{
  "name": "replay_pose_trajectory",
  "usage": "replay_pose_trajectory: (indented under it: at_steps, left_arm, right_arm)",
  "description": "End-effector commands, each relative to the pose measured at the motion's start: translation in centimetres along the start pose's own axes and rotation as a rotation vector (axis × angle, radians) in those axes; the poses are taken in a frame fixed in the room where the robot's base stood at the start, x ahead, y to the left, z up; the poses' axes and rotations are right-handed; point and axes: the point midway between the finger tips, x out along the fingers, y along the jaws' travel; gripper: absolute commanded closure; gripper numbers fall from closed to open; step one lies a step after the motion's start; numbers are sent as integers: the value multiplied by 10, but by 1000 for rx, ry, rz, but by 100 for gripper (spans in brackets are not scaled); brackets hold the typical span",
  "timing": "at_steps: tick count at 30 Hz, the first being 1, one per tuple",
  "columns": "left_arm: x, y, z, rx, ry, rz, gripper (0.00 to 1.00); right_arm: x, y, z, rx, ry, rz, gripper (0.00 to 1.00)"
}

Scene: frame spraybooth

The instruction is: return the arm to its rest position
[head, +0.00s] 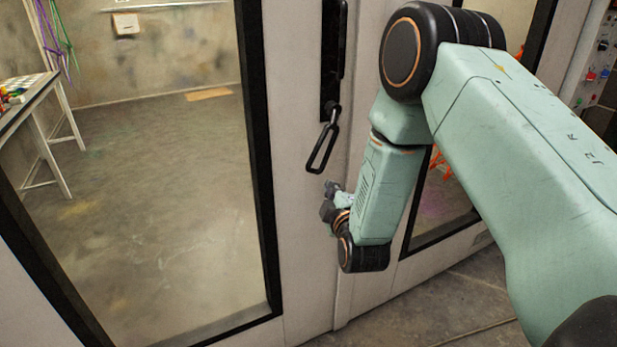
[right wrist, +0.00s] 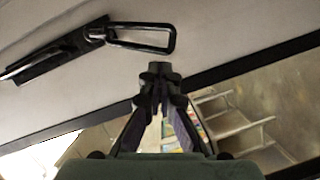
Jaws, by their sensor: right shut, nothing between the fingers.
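My right arm (head: 520,140) comes in from the right in the head view and bends down in front of the booth door. My right gripper (head: 329,200) is small and partly hidden by its own wrist there, below the black door handle (head: 323,146). In the right wrist view the gripper (right wrist: 160,72) is shut, its fingertips together with nothing between them. The looped handle (right wrist: 145,38) shows beyond the fingertips, apart from them in the picture. My left gripper is not in view.
The pale double doors (head: 295,230) have large black-framed windows and look shut. Through the left window a table (head: 30,105) with coloured items stands inside. A control panel (head: 595,60) with knobs is at the far right. Bare floor (head: 440,312) lies below the arm.

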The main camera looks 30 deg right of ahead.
Motion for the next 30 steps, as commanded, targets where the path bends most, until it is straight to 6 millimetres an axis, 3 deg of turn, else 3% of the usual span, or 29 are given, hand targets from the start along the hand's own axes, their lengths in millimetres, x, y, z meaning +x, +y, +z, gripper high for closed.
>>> replay_pose_trajectory:
  at_steps: [8, 11, 14, 21, 26, 30]
  left_arm:
    - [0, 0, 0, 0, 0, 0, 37]
    - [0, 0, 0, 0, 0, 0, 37]
    - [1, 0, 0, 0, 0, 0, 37]
    - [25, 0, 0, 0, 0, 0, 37]
    - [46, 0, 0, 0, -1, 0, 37]
    - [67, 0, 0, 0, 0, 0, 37]
  right_arm:
    - [0, -3, 1, 67, -3, -12, 100]
    - [-4, -19, 4, 214, -26, -83, 100]
    - [-23, -54, 12, 406, -88, -215, 100]
    - [-112, -179, 48, 759, -385, -559, 100]
    - [-189, -248, 76, 877, -633, -723, 100]
    - [-262, -296, 104, 915, -864, -834, 100]
